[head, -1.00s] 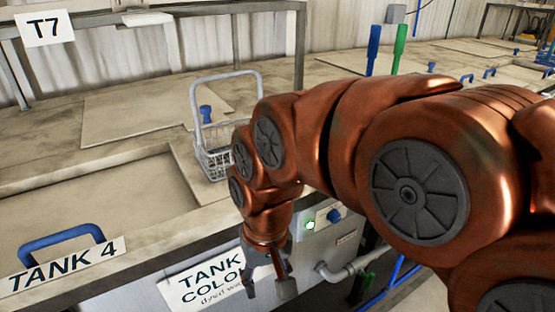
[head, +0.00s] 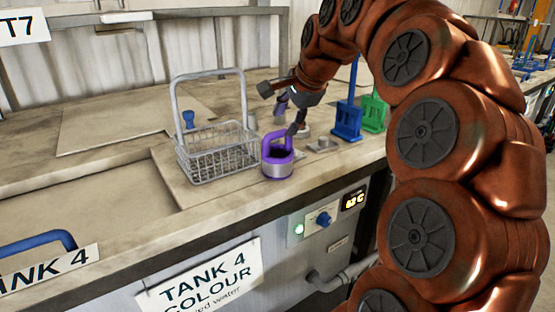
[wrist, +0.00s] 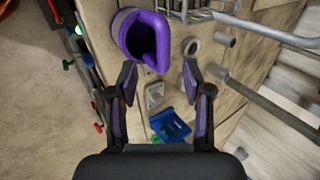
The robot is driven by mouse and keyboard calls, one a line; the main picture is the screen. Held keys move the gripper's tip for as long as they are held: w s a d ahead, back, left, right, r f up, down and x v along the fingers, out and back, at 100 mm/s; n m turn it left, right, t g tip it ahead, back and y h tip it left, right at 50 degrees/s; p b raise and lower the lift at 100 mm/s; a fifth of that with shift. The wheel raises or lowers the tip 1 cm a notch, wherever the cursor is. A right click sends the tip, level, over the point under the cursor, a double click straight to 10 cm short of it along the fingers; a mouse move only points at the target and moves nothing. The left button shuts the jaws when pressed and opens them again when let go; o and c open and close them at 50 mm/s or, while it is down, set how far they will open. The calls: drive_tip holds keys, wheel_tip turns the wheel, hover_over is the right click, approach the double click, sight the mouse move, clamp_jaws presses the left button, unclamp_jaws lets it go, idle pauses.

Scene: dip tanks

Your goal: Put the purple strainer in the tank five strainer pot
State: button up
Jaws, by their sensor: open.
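The purple strainer (head: 277,166), with a purple rim and handle and a metal lower part, stands upright on the counter near its front edge, right of a wire basket. In the wrist view the purple strainer (wrist: 127,40) lies just beyond my fingertips, slightly left of centre. My gripper (head: 284,104) is open and empty, above and behind the strainer, with no visible contact. In the wrist view my gripper's fingers (wrist: 160,80) are spread, with purple inner pads. I cannot make out a pot marked for tank five.
The wire basket (head: 218,158) with a tall handle stands close left of the strainer. Small metal pieces (head: 323,145), a blue scoop (head: 347,122) and a green scoop (head: 374,112) are to the right. The TANK 4 sign (head: 205,280) hangs on the front below.

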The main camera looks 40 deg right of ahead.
sight(275, 133)
drive_tip(key=shift+w+a+p+x, duration=0.15)
drive_tip(key=shift+p+x, duration=0.45)
drive_tip(key=shift+x, duration=1.05)
drive_tip(key=shift+w+a+p+x, duration=0.15)
drive_tip(key=shift+p+x, duration=0.4)
drive_tip(key=shift+x, duration=1.05)
drive_tip(key=shift+w+f, duration=0.2)
drive_tip(key=shift+f, duration=0.1)
clamp_jaws()
